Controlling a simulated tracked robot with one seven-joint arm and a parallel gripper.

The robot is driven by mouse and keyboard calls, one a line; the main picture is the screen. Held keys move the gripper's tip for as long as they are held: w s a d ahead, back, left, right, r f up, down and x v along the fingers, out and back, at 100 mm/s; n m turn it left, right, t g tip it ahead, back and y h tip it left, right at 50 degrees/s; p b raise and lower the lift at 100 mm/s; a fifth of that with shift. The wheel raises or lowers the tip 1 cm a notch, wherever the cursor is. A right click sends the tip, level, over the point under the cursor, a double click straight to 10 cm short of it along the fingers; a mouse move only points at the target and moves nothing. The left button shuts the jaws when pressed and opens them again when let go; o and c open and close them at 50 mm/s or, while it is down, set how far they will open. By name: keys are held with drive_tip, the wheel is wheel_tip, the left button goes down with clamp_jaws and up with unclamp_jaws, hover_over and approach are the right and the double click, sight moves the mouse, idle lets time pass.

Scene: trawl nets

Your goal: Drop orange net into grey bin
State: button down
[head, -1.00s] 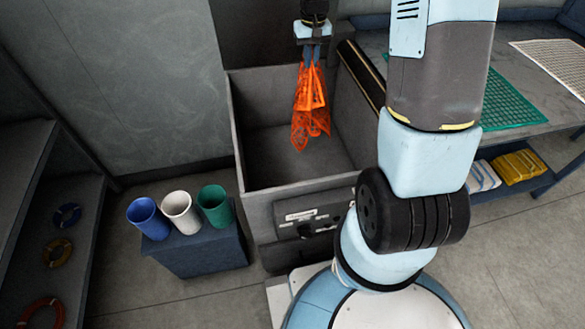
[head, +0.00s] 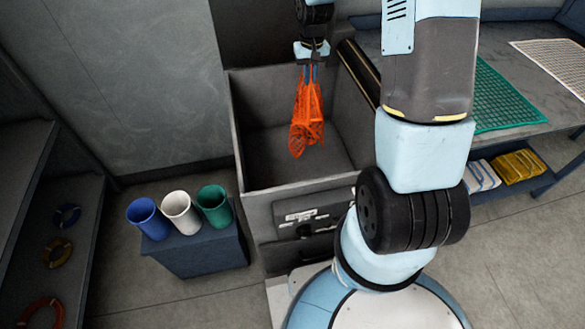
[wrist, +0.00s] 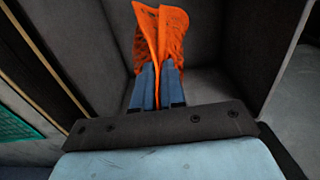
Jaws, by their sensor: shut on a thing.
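The orange net (head: 308,112) hangs down in folds from my gripper (head: 309,72). My gripper is shut on the net's upper end. The grey bin (head: 312,186) is a deep open box, and the net hangs within its opening in the head view. In the wrist view the blue fingers (wrist: 157,85) close on the orange net (wrist: 160,40), with the grey bin's walls (wrist: 205,40) around it. I cannot tell how far the net is above the bin floor.
Blue, white and green cups (head: 180,212) stand on a dark blue block left of the bin. A bench with a green net (head: 510,100) and a pale net (head: 553,62) is at the right. Rings (head: 57,252) lie on shelves at far left.

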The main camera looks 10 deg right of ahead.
drive_tip(key=c, duration=1.1)
unclamp_jaws()
drive_tip(key=shift+o, duration=0.2)
drive_tip(key=o, duration=0.5)
drive_tip(key=shift+o, duration=0.5)
drive_tip(key=o, duration=0.5)
drive_tip(key=shift+c, duration=0.2)
drive_tip(key=shift+r, duration=2.8)
